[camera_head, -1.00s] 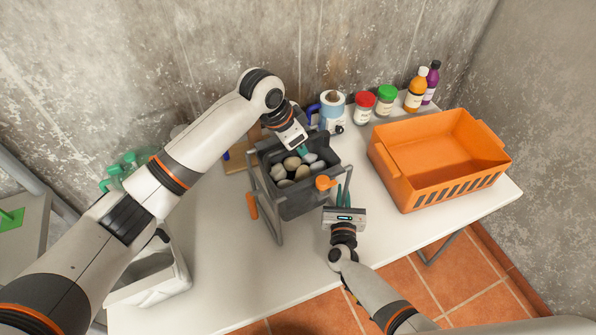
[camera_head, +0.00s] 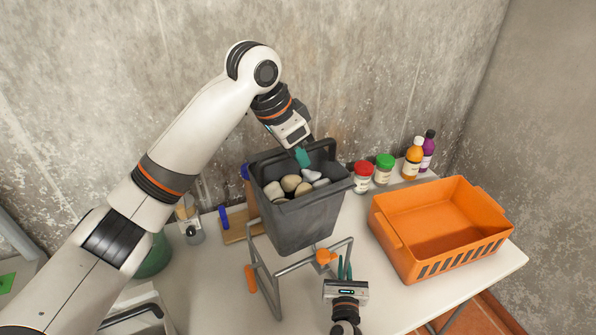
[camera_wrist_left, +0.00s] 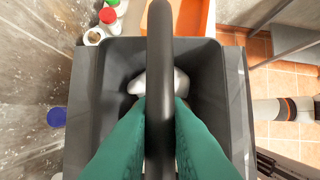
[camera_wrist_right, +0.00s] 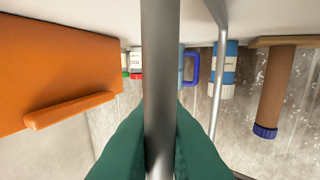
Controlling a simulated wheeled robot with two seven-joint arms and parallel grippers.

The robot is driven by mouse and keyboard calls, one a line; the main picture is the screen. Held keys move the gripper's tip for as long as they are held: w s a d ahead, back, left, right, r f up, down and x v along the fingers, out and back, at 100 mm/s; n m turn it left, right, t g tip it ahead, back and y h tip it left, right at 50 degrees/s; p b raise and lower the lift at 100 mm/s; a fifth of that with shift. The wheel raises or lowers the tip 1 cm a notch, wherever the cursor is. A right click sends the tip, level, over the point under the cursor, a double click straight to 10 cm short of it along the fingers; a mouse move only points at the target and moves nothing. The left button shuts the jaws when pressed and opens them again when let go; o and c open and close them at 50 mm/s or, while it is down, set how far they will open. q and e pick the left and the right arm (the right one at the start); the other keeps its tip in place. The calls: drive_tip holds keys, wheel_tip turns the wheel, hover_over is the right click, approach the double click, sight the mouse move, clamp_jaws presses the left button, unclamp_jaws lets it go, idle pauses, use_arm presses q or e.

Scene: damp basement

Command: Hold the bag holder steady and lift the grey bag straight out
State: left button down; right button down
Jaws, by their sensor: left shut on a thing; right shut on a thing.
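The grey bag (camera_head: 300,222) is a dark, open-topped, bucket-like container with several pale stones (camera_head: 291,184) in it. In the head view it hangs above the bag holder (camera_head: 270,285), a grey tube frame with orange knobs on the table. My left gripper (camera_head: 303,157) is shut on the bag's dark handle; the left wrist view shows the handle (camera_wrist_left: 160,60) between the teal fingers. My right gripper (camera_head: 344,268) is shut on the holder's front tube; the right wrist view shows that tube (camera_wrist_right: 160,80) between the fingers. The bag's base looks about level with the holder's top bar.
An orange crate (camera_head: 388,233) stands to the right on the white table (camera_head: 215,285). Behind are jars with red (camera_head: 363,168) and green (camera_head: 385,161) lids and two bottles (camera_head: 412,160). The concrete wall is close behind.

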use_arm(q)
drive_tip(key=shift+r, duration=0.4)
drive_tip(key=shift+r, duration=0.75)
use_arm(e)
drive_tip(key=c, duration=1.4)
unclamp_jaws()
